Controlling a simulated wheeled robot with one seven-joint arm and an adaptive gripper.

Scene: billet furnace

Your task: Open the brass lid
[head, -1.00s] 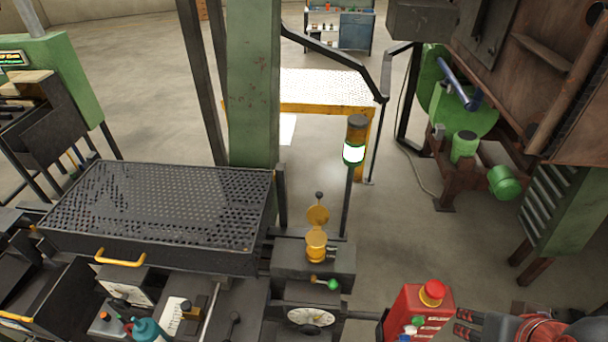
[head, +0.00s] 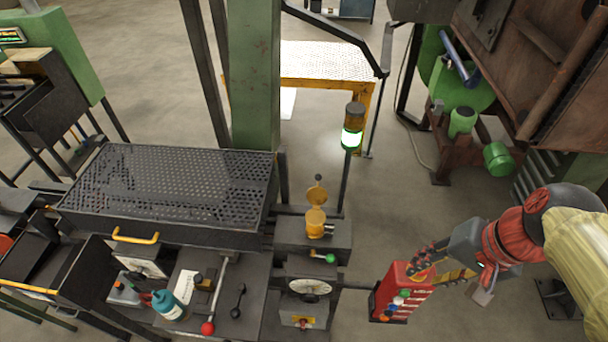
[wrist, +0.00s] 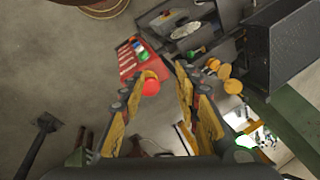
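The brass lid (head: 317,195) is a round yellow disc with a small dark knob above it. It stands tilted up over the brass cup (head: 316,222) on a dark grey box, so the cup looks uncovered. In the wrist view, the lid and cup show as yellow round shapes (wrist: 234,86) right of my fingers.
A perforated tray (head: 170,190) stands left.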

